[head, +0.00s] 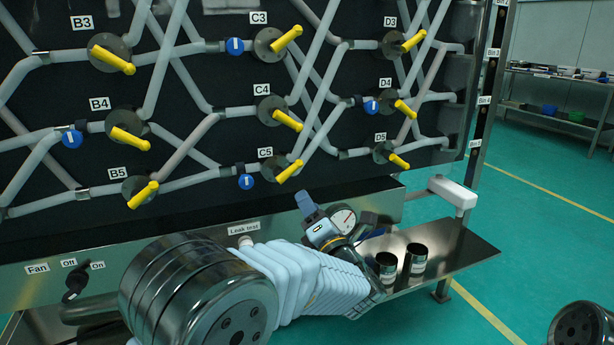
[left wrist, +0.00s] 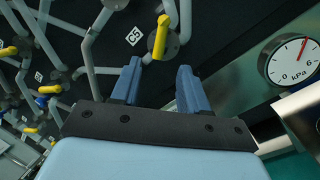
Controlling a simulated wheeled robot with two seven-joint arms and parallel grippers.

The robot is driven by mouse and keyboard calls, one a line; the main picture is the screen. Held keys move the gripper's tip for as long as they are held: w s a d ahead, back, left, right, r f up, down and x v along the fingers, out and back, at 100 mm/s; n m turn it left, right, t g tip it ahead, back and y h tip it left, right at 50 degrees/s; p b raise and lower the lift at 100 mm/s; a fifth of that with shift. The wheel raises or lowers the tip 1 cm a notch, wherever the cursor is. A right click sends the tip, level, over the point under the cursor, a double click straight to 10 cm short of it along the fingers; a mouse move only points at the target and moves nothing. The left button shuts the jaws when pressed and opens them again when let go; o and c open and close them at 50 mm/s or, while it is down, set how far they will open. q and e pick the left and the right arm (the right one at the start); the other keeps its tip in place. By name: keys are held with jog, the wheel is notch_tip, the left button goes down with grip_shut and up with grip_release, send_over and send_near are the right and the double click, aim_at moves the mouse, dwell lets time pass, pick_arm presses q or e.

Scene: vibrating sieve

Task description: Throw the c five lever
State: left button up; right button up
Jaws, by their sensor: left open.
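The C5 lever (head: 289,171) is a yellow handle on a dark round hub, right of its C5 label on the black pipe panel. It points up and to the right in the head view. In the left wrist view the yellow C5 lever (left wrist: 160,37) is beside the tilted C5 label, just beyond the fingertips. My left gripper (head: 308,207) is below the C5 lever in the head view, apart from it. In the left wrist view my left gripper (left wrist: 157,72) has its two blue fingers spread with nothing between them. My right gripper is not in view.
Nearby are the D5 lever (head: 399,161), C4 lever (head: 287,120) and B5 lever (head: 143,195). A pressure gauge (head: 343,220) stands close behind my left gripper. Two dark cups (head: 417,258) stand on the metal shelf (head: 462,247). Green floor is open at right.

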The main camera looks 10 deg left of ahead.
aim_at(291, 174)
pick_arm(q)
jog(key=p+x, duration=0.2)
jog(key=x, duration=1.1)
jog(key=shift+w+a, duration=0.1)
jog(key=shift+w, duration=0.1)
jog(key=shift+c, duration=0.3)
